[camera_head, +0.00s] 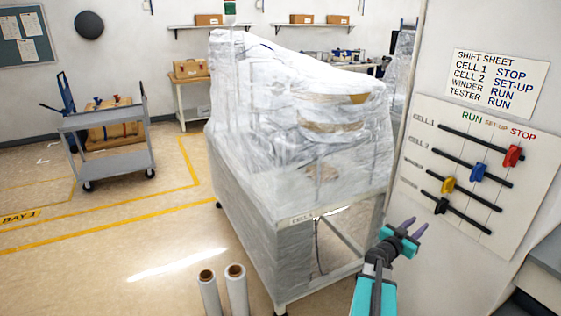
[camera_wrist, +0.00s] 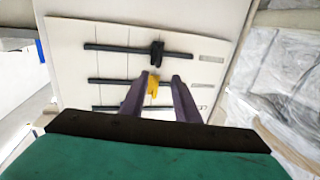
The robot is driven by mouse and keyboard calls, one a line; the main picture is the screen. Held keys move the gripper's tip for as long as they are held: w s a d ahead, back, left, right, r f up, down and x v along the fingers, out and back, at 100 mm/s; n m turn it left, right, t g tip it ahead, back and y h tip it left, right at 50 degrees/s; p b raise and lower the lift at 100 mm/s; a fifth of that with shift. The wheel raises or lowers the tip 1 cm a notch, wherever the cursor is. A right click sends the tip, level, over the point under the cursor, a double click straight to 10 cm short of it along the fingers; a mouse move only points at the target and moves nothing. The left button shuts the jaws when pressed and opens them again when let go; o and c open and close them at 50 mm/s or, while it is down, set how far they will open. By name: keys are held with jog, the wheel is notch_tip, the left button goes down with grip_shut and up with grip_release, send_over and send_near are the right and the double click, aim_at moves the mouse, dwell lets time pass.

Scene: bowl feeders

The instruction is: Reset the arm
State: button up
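My gripper (camera_head: 416,226) is open and empty, low and left of the slider board (camera_head: 530,165) in the head view. In the wrist view the two purple fingers of my gripper (camera_wrist: 160,78) stand apart, with the yellow knob (camera_wrist: 153,86) between them in the picture; contact is not visible. On the board, the red knob (camera_head: 513,156) of the top track is under STOP and the blue knob (camera_head: 479,172) under SET-UP. The yellow knob (camera_head: 448,185) and the black knob (camera_head: 441,206) are in the RUN column.
A shift sheet (camera_head: 501,82) above the board lists Cell 1 STOP, Cell 2 SET-UP, Winder RUN, Tester RUN. A plastic-wrapped machine (camera_head: 300,120) stands left of my arm. Two film rolls (camera_head: 236,290) stand at the front. A grey cart (camera_head: 110,160) is far left, with open floor between.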

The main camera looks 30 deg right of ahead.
jog(key=w+a+f+n+t+y, duration=0.2)
jog(key=w+a+f+n+t, duration=0.3)
jog(key=w+a, duration=0.65)
jog(key=w+a+f+n+t+y, duration=0.25)
jog(key=w+a+f, duration=0.45)
jog(key=w+a, duration=0.45)
jog(key=w+a+f+n+t+y, duration=0.1)
jog(key=w+a+f+n+y, duration=0.15)
jog(key=a+f, duration=0.45)
jog(key=w+a+f+n+t+y, duration=0.1)
jog(key=w+a+f+n+y, duration=0.2)
jog(key=a, duration=0.9)
jog(key=w+a+f+n+y, duration=0.1)
jog(key=a+f+n+y, duration=0.1)
jog(key=a+f+y, duration=0.5)
jog(key=s+a+f+n+g+y, duration=0.1)
jog(key=s+a+f+g, duration=0.1)
jog(key=s+a+f, duration=0.4)
jog(key=s+a+f+n+g+y, duration=0.1)
jog(key=s+a+f+n+g, duration=0.2)
jog(key=a, duration=0.6)
jog(key=s+a+f+g+y, duration=0.1)
jog(key=s+a+f, duration=0.3)
jog(key=s+a, duration=0.25)
jog(key=s+d+m+g+h, duration=0.1)
jog(key=s+g, duration=1)
jog(key=s, duration=1.2)
jog(key=shift+s+d+f+m+h, duration=0.15)
jog(key=shift+s+d+m+h, duration=0.15)
jog(key=shift+m+h, duration=0.2)
